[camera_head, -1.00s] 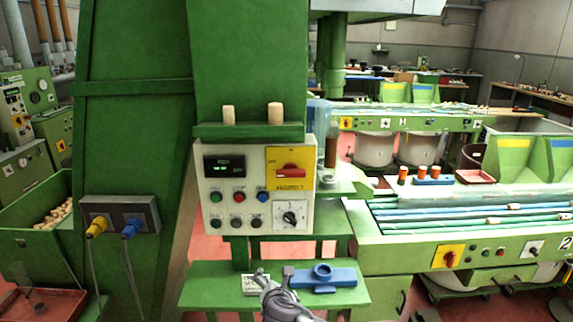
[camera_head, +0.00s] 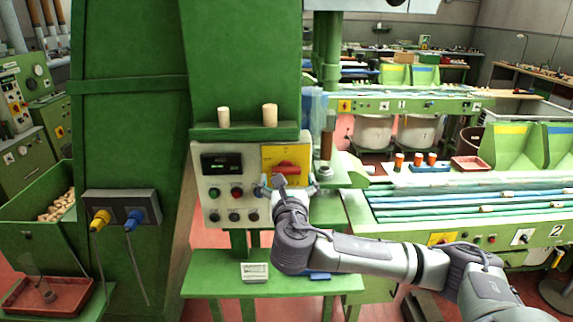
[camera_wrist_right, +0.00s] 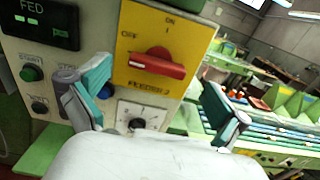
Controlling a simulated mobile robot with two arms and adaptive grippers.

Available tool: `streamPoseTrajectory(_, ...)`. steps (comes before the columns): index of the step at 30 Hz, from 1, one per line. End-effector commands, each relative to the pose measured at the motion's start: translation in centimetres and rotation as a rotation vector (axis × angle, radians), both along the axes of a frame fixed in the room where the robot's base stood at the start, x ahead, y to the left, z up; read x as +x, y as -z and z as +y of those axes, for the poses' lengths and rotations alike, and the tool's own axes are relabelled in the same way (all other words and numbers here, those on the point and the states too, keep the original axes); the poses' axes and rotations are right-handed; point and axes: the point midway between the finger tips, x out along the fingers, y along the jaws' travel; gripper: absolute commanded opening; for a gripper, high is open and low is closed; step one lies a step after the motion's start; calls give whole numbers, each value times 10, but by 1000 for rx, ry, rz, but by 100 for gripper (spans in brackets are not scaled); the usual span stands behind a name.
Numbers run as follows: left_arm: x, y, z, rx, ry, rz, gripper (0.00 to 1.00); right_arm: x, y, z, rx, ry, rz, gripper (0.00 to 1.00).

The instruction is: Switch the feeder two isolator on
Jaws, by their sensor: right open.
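The isolator is a red rotary handle (camera_head: 287,168) on a yellow plate (camera_head: 270,154) at the upper right of the control panel (camera_head: 207,148). In the right wrist view the red handle (camera_wrist_right: 157,63) lies nearly level, with OFF at its left and ON above it. The label below reads FEEDER and a blurred last character. My right gripper (camera_head: 288,186) is open in front of the panel, just below the handle. In the wrist view its fingers (camera_wrist_right: 160,104) stand wide apart, either side of the dial, below the handle. They hold nothing. My left gripper is not in view.
The panel has a small display (camera_head: 221,163), several push buttons and a dial (camera_wrist_right: 140,116). Two corks stand on the ledge (camera_head: 240,131) above. A green shelf (camera_head: 215,279) below holds a white card (camera_head: 254,271) and a blue part (camera_head: 318,275), mostly behind my arm.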

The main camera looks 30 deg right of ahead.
Motion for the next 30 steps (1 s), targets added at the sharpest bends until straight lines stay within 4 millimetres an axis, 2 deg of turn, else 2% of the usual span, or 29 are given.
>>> streamPoseTrajectory(3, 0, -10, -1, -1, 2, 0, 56, 18, -2, -12, 1, 2, 2, 100)
streamPoseTrajectory(9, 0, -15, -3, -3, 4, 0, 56, 35, 0, -21, 3, -1, 1, 100)
streamPoseTrajectory(20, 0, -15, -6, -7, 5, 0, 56, 38, 1, -23, 3, -2, 1, 98)
streamPoseTrajectory(30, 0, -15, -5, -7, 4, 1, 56, 38, 1, -23, 3, -2, 1, 42)
